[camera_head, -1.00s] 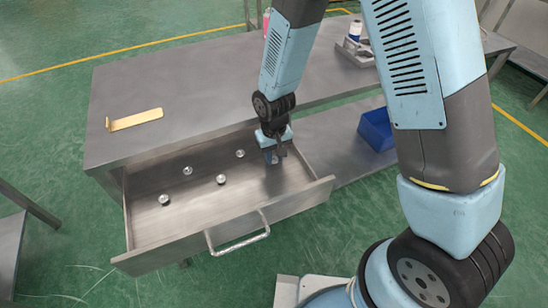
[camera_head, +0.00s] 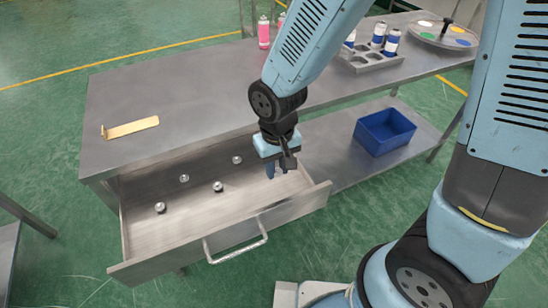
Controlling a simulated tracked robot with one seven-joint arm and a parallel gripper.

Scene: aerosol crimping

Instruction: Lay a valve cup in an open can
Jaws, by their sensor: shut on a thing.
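Several small silvery valve cups lie apart in the open drawer (camera_head: 190,232), among them a near-left cup (camera_head: 160,208), a middle cup (camera_head: 217,187) and a far cup (camera_head: 237,160). My gripper (camera_head: 278,172) points down above the drawer's right end. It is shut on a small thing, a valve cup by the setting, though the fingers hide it. Blue-and-white cans (camera_head: 390,43) stand at a grey rack (camera_head: 366,62) on the bench; my arm partly covers this group. Whether their tops are open is too small to tell.
Pink cans (camera_head: 264,33) stand at the bench's back edge. A round plate (camera_head: 425,34) with coloured spots is at the far right. A gold bracket (camera_head: 130,127) lies on the bench (camera_head: 185,95), otherwise clear on the left. A blue bin (camera_head: 385,133) sits on the lower shelf.

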